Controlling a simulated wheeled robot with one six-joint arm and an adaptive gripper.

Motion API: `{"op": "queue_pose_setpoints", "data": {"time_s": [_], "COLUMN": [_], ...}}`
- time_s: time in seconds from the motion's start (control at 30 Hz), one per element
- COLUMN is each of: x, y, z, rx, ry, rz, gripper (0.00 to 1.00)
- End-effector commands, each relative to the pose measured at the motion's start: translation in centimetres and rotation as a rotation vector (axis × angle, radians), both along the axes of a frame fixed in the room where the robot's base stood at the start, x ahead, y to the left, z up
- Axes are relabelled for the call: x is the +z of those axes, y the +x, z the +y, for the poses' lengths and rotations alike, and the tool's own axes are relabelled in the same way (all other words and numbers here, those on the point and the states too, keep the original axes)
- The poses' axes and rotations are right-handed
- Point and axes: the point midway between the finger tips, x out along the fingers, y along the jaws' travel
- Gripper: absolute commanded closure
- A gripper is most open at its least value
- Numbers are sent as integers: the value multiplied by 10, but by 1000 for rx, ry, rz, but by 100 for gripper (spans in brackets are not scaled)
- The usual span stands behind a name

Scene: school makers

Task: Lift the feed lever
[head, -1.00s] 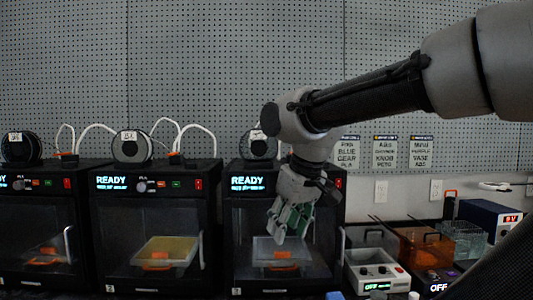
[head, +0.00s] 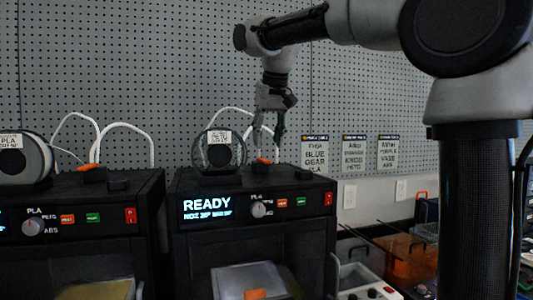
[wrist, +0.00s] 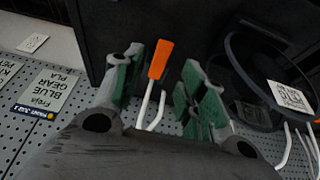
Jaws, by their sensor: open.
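The orange feed lever (head: 263,160) is on top of the black printer whose screen reads READY (head: 207,207). In the wrist view the lever (wrist: 160,59) is a flat orange tab between my gripper's two green-padded fingers. My gripper (head: 268,146) points down above the top of the printer, close over the lever. It is open, with a gap on each side of the lever in the wrist view (wrist: 160,88). I cannot tell whether a finger touches the lever. The lever's base is partly hidden.
A black filament spool (head: 218,155) with a white label stands left of the lever, close to one finger in the wrist view. White tubes (head: 238,110) arch behind. A pegboard (head: 360,70) with paper signs is the back wall. Another printer (head: 80,205) stands to the left.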

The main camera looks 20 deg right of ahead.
Motion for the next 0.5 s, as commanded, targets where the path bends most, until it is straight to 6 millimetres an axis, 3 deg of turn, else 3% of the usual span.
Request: {"op": "queue_pose_setpoints", "data": {"time_s": [0.2,0.5], "x": [-33,-46], "y": [14,19], "z": [-1,0], "rx": [0,0], "ry": [-1,0], "rz": [2,0], "gripper": [59,59]}}
